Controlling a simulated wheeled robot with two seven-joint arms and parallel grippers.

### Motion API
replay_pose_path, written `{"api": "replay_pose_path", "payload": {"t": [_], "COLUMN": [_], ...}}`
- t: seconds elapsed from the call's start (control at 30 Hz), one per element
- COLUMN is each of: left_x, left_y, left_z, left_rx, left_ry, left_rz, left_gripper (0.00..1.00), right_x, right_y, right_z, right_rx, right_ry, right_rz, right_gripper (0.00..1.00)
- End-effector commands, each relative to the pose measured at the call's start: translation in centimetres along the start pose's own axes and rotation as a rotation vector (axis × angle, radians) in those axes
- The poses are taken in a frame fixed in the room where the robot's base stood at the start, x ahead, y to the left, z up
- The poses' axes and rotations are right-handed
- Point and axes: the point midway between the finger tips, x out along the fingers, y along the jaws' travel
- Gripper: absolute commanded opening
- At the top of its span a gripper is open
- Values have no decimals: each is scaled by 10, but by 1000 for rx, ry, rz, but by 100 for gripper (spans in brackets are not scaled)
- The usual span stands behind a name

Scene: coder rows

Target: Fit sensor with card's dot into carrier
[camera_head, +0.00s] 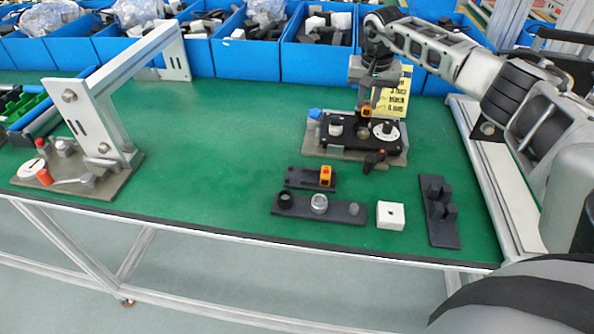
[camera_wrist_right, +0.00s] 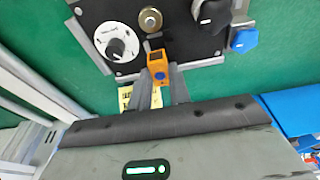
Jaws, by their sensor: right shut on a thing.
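My right gripper (camera_head: 366,99) is shut on an orange sensor (camera_head: 366,109) with a dark face. In the right wrist view the fingers (camera_wrist_right: 160,84) hold this sensor (camera_wrist_right: 157,62) at the edge of a black panel (camera_wrist_right: 178,38); a small bluish spot shows near its gripped end. I cannot tell whether it touches the panel. The panel (camera_head: 349,146) lies on a grey-brown base in the head view. A second orange sensor (camera_head: 326,175) stands in a dark rack (camera_head: 298,178). A yellow card (camera_head: 398,103) stands behind the gripper, partly hidden; its dot cannot be made out.
The panel carries a white dial (camera_wrist_right: 116,45), a brass round part (camera_wrist_right: 150,20) and a black knob (camera_wrist_right: 212,14). In front lie a dark tray (camera_head: 335,208), a white block (camera_head: 390,215) and a dark stand (camera_head: 439,222).

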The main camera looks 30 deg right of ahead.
Motion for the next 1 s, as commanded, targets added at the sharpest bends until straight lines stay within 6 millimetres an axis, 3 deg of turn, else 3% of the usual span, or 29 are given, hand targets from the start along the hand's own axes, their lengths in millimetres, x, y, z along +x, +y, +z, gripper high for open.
{"api": "replay_pose_path", "payload": {"t": [1.0], "left_x": [7], "left_y": [-1], "left_z": [7], "left_rx": [1], "left_ry": [2], "left_rz": [-2], "left_gripper": [36], "right_x": [20], "right_y": [0], "right_z": [4], "right_rx": [0], "right_ry": [1], "right_rz": [-1], "right_gripper": [0]}}
